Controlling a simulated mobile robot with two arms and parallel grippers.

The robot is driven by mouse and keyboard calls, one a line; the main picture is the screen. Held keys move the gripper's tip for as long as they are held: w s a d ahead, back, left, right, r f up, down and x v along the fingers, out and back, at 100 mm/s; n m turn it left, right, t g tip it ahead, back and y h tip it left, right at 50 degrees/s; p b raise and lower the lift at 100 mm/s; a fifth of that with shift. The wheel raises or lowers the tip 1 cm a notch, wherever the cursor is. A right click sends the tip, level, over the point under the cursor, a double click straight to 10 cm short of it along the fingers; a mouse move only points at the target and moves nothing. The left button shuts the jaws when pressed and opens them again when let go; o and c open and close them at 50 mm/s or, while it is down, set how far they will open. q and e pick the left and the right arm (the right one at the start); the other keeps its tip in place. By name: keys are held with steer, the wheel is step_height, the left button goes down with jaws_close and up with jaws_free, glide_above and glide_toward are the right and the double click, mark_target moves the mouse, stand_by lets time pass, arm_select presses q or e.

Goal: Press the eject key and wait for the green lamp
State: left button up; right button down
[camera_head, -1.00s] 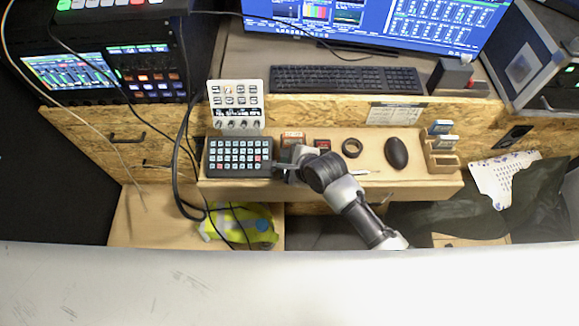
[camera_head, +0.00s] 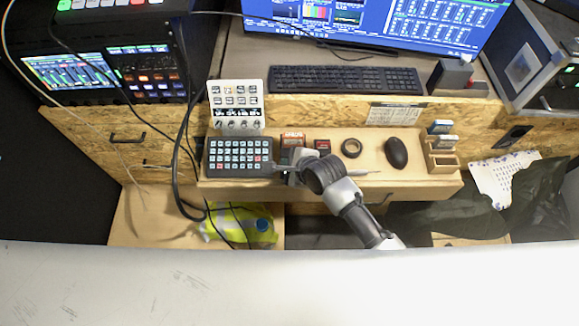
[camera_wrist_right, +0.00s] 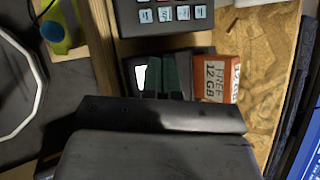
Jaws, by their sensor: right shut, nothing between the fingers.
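My right gripper (camera_head: 278,167) is low over the wooden shelf, its fingers pointing left towards the right edge of a black keypad (camera_head: 236,157). The keypad has rows of pale teal keys and a few red ones; its near end shows in the wrist view (camera_wrist_right: 165,14). The right gripper is shut and empty. An orange block marked 12 GB (camera_head: 292,138) sits just behind the gripper; it also shows in the wrist view (camera_wrist_right: 222,79). I cannot make out which key is the eject key, and I see no lit green lamp beside the gripper. My left gripper is out of view.
A white panel with buttons and knobs (camera_head: 236,103) stands behind the keypad. A black cable (camera_head: 176,185) hangs at the left, above a yellow vest (camera_head: 240,225).

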steer(key=shift+f, duration=0.4)
stand_by(0.5)
steer(key=shift+r+p, duration=0.9)
steer(key=shift+p, duration=0.2)
step_height(320, 180, up, 5)
steer(key=p, duration=0.6)
stand_by(0.4)
